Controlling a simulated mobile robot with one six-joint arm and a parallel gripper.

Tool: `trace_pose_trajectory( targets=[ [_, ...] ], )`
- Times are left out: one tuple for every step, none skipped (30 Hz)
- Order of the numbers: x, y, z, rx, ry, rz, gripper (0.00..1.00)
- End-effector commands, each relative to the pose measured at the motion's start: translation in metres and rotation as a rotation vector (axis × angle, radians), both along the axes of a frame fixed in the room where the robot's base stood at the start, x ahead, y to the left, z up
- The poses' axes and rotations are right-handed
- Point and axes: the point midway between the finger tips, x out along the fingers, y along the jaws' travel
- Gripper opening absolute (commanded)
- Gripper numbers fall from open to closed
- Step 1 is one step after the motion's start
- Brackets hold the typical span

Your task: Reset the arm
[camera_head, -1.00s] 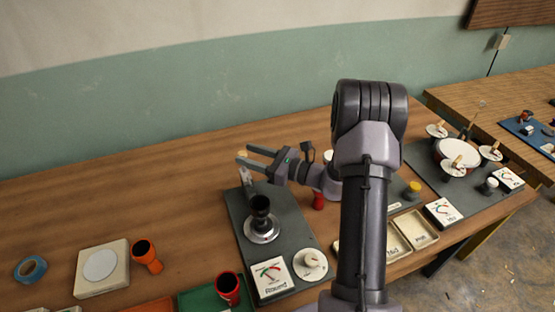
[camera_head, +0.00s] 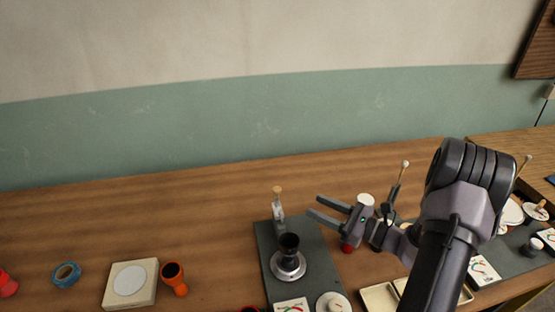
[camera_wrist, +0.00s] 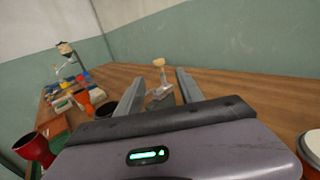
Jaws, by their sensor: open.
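My gripper (camera_head: 314,207) is open and empty above the wooden table. In the head view its fingers point left, just right of a small upright post with a tan top (camera_head: 278,199) at the back of a dark grey board (camera_head: 262,234). On that board a black goblet-shaped piece (camera_head: 289,247) stands on a round metal base. In the wrist view the two fingers (camera_wrist: 160,85) are spread apart, with the tan-topped post (camera_wrist: 160,72) seen between them and nothing held.
An orange goblet drum (camera_head: 174,280), a white square pad (camera_head: 130,283) and blue tape (camera_head: 66,274) are at the left. Beige trays (camera_head: 380,297) lie below my arm. A red and black object (camera_head: 347,248) sits beneath my gripper. The table's back left is clear.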

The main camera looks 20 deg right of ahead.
Motion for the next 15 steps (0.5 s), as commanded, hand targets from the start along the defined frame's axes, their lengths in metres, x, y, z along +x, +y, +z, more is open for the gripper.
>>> trace_pose_trajectory(
  targets=[
    [0.0, 0.003, 0.002, -0.007, 0.0, 0.011, 0.44],
    [0.001, 0.009, 0.006, -0.02, 0.0, 0.03, 0.44],
    [0.001, 0.022, 0.014, -0.052, 0.0, 0.075, 0.44],
    [0.001, 0.036, 0.023, -0.089, 0.001, 0.124, 0.44],
    [0.0, 0.054, 0.033, -0.138, 0.001, 0.186, 0.44],
    [-0.005, 0.083, 0.048, -0.22, 0.002, 0.289, 0.44],
    [-0.013, 0.108, 0.059, -0.293, 0.002, 0.375, 0.44],
    [-0.022, 0.132, 0.069, -0.377, 0.0, 0.462, 0.44],
    [-0.039, 0.162, 0.08, -0.497, -0.007, 0.58, 0.44],
    [-0.053, 0.181, 0.087, -0.591, -0.015, 0.664, 0.44],
    [-0.067, 0.198, 0.092, -0.686, -0.026, 0.739, 0.44],
    [-0.087, 0.215, 0.098, -0.817, -0.045, 0.831, 0.44],
    [-0.102, 0.226, 0.102, -0.919, -0.064, 0.894, 0.44],
    [-0.116, 0.234, 0.105, -1.022, -0.087, 0.949, 0.44],
    [-0.134, 0.241, 0.109, -1.164, -0.125, 1.013, 0.44]
  ],
)
